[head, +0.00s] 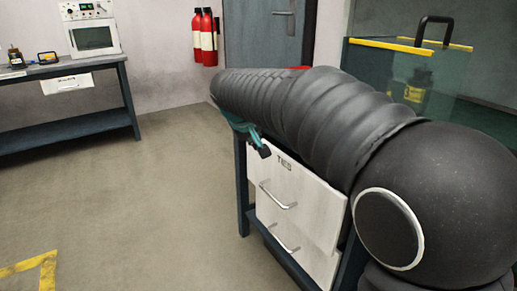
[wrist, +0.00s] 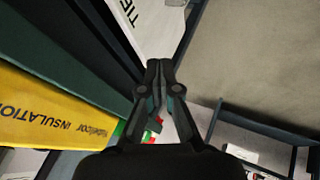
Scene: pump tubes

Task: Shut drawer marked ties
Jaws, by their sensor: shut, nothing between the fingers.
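The drawer marked TIES (head: 315,200) is the upper white drawer under the bench at right, with a metal bar handle (head: 278,196). Its front seems to stand out from the bench frame, so it looks partly open; my arm hides its upper right. In the wrist view part of the lettered white front (wrist: 127,14) shows at the top. My gripper (head: 264,150) is shut and empty, by the upper left edge of the drawer front, above the handle. It also shows shut in the wrist view (wrist: 159,66). I cannot tell whether it touches the drawer.
A second white drawer (head: 312,262) with a handle sits below. A yellow insulation box (wrist: 50,108) is beside my gripper in the wrist view. Another bench (head: 60,112) with a microwave-like device (head: 92,36) stands at left. The floor (head: 160,190) between is clear.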

